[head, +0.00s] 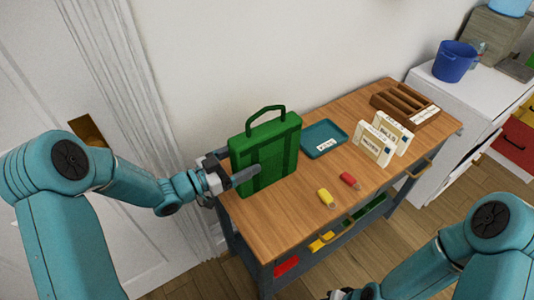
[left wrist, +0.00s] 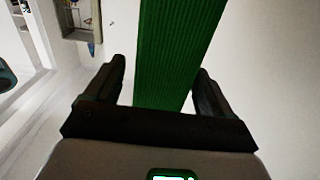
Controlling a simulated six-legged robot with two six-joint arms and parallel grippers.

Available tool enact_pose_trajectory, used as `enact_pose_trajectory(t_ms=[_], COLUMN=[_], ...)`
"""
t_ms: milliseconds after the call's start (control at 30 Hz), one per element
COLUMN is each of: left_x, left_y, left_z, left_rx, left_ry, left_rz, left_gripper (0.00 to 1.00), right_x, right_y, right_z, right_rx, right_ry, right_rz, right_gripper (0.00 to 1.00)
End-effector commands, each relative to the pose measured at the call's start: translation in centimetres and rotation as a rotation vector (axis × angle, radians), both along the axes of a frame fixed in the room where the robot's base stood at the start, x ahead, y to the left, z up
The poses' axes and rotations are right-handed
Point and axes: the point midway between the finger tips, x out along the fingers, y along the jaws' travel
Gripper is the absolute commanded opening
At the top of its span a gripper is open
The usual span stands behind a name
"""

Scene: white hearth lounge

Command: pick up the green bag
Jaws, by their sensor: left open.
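The green bag (head: 268,150) stands upright on the left end of the wooden table, with its handle loop raised on top. My left gripper (head: 238,170) is at the bag's left side, with one finger along its front face. In the left wrist view the bag (left wrist: 175,55) rises between the two spread fingers of my left gripper (left wrist: 162,85), with a gap visible beside it. My left gripper is open around the bag's side edge. My right arm is at the lower right of the head view, and only a dark bit of its gripper (head: 342,294) shows at the bottom edge.
The wooden table (head: 307,190) holds a teal tray (head: 323,139), a yellow object (head: 326,197), a red object (head: 349,180), white labelled boxes (head: 375,143) and a brown wooden rack (head: 404,103). A blue bucket (head: 455,62) stands on a white cabinet at right. The wall is close behind the bag.

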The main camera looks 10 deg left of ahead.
Motion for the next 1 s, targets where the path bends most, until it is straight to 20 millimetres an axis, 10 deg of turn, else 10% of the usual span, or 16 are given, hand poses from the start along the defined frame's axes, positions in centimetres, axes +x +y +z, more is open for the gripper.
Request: enact_pose_trajectory(t_ms=[433,633,1000], left_x=[2.1,2.1,2.1], left_y=[-2.2,-2.2,-2.2], left_z=[0.1,0.1,0.7], left_rx=[0.0,0.0,0.001], left_ry=[0.001,0.001,-0.002], left_rz=[0.001,0.001,0.001], left_gripper=[0.83,0.23,0.23], right_x=[0.0,0.0,0.0], right_y=[0.0,0.0,0.0], right_z=[0.9,0.9,0.8], right_rx=[0.0,0.0,0.0], right_ry=[0.0,0.0,0.0], right_rz=[0.0,0.0,0.0], right_gripper=[0.43,0.43,0.43])
